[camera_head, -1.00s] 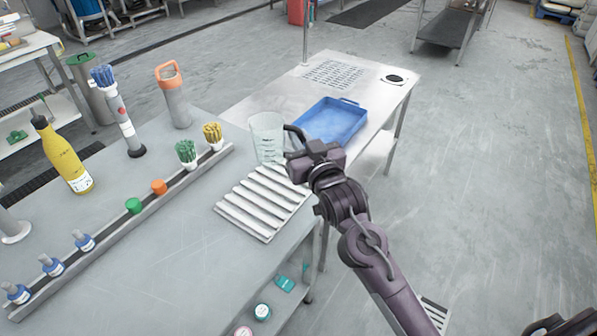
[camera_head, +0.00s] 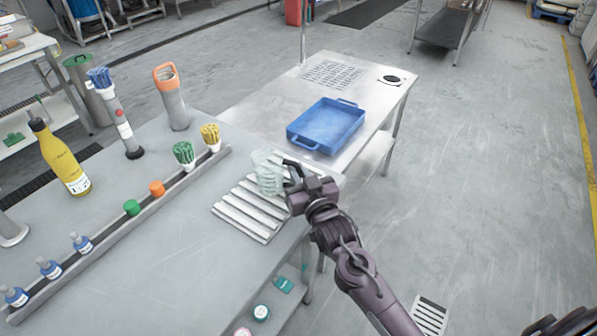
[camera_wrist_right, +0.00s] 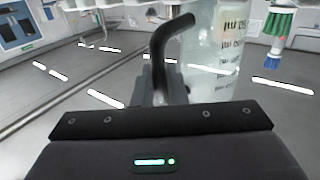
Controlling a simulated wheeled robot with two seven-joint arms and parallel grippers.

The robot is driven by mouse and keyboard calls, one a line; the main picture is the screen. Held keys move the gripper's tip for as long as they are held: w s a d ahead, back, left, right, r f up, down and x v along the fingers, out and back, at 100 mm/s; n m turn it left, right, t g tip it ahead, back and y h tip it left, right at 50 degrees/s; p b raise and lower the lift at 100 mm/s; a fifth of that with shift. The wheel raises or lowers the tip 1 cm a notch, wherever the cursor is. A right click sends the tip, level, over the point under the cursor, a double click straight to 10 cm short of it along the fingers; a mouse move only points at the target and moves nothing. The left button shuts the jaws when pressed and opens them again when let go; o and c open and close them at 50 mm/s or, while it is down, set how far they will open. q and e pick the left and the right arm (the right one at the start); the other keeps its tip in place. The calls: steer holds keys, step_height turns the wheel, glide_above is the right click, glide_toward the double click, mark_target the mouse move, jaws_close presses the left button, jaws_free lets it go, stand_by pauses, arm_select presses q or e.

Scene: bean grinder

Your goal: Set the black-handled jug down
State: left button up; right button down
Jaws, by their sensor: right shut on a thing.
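The clear jug (camera_head: 267,173) with measuring marks is at the white slatted rack (camera_head: 240,219), over its far end in the head view. I cannot tell whether its base touches the slats. My right gripper (camera_head: 294,178) is on the jug's right side, shut on its black handle. In the right wrist view the curved black handle (camera_wrist_right: 168,40) rises from between the fingers, and the jug's clear wall (camera_wrist_right: 222,60) stands behind it, roughly upright. The fingertips are mostly hidden there.
A blue tray (camera_head: 327,127) lies on the metal table behind the rack. Green brush (camera_head: 184,154) and yellow brush (camera_head: 210,136) stand in a rail left of the jug. A grey container with an orange handle (camera_head: 170,98) stands farther back.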

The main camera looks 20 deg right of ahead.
steer(key=c, duration=1.5)
jaws_free()
steer(key=shift+f, duration=0.1)
steer(key=s, duration=0.7)
steer(key=s+d+b, duration=0.1)
steer(key=s, duration=0.3)
steer(key=shift+s, duration=0.35)
steer(key=shift+c, duration=0.9)
steer(key=w+r+p, duration=0.1)
steer(key=p, duration=0.3)
steer(key=shift+w, duration=0.25)
steer(key=shift+c, duration=0.4)
steer(key=w+p, duration=0.1)
steer(key=p, duration=0.1)
steer(key=w+a+f+p, duration=0.1)
steer(key=p, duration=0.1)
steer(key=shift+w+f, duration=0.25)
steer(key=shift+w, duration=0.05)
steer(key=shift+w+a+f, duration=0.1)
steer(key=shift+w+f, duration=0.15)
steer(key=shift+w, duration=0.45)
steer(key=w, duration=0.1)
steer(key=w+p, duration=0.1)
steer(key=w, duration=0.3)
steer(key=shift+w+a+r+p, duration=0.2)
steer(key=shift+r+p, duration=0.1)
steer(key=shift+p, duration=0.1)
steer(key=shift+w+f, duration=0.15)
steer(key=shift+w, duration=0.35)
